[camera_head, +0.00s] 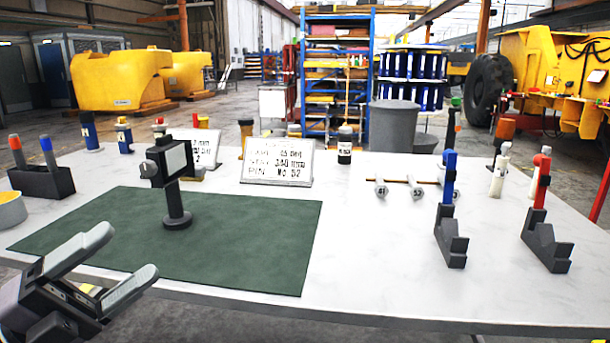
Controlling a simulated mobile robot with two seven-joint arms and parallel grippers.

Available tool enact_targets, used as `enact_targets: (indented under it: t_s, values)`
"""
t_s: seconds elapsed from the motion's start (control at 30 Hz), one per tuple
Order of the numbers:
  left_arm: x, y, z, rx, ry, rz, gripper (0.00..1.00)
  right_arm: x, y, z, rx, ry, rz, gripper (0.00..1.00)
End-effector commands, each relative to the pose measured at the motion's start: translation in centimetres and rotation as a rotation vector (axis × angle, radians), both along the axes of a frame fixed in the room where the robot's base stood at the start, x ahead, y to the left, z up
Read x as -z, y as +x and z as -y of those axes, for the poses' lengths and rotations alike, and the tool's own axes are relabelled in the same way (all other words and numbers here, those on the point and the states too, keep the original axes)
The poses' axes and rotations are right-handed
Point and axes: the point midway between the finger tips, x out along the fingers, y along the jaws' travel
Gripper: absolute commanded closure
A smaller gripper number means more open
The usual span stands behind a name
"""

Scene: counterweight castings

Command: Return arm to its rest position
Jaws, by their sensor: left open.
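My left gripper (122,262) is at the lower left, in front of the near left edge of the green mat (255,245). Its two grey fingers are spread apart, with nothing between them. My right gripper is not in view.
Sign plates (278,161) and bottles stand behind.

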Motion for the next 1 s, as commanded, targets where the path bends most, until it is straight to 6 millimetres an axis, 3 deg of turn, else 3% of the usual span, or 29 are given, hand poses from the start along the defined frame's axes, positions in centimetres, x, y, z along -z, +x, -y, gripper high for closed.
enact_targets:
  t_s: [0.17, 0.33, 0.5, 0.67, 0.73, 1.0]
  values:
    - [8.6, 3.0, -2.4, -0.15, -0.471, -0.39, 0.24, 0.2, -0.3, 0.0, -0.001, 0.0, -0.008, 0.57]
    - [21.0, 2.7, -2.7, -0.344, -0.806, -0.84, 0.24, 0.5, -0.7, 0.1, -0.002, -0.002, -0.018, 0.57]
    - [32.8, -1.9, 0.2, -0.509, -1.004, -1.283, 0.24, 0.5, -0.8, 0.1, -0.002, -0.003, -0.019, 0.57]
    - [41.2, -9.2, 5.4, -0.622, -1.106, -1.699, 0.24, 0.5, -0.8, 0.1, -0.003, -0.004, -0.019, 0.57]
    - [38.1, -9.1, 5.1, -0.626, -1.104, -1.696, 0.24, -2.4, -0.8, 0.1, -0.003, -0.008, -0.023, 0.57]
    - [32.4, -9.4, 4.4, -0.641, -1.094, -1.673, 0.24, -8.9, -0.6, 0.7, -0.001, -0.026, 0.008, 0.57]
